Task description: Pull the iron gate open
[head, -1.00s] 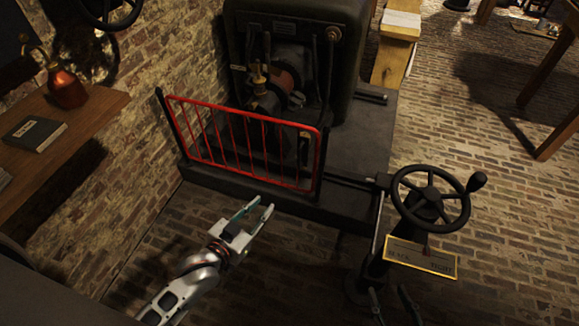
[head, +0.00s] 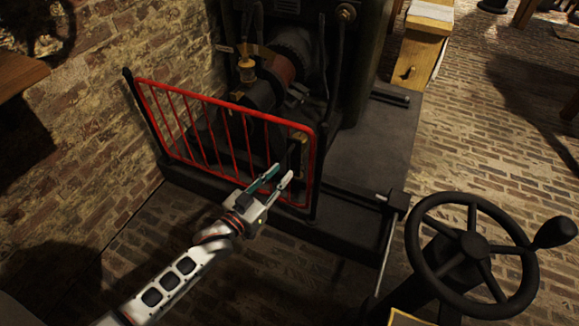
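The iron gate (head: 222,103) is a red barred frame between dark posts, standing in front of a dark machine. It looks shut, with its right end at the right post (head: 316,180). A small brass-coloured piece (head: 299,137) sits near the gate's upper right corner. My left gripper (head: 282,177) is open, its two fingers apart and pointing up and right toward the lower right part of the gate. It overlaps the bars in the view; whether it touches them I cannot tell. Nothing shows between its fingers. My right gripper is not in view.
A black handwheel (head: 472,247) with a knob stands at the lower right, with a yellow-edged plate below it. The machine (head: 362,70) stands on a dark plinth behind the gate. A brick wall (head: 100,110) is at left.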

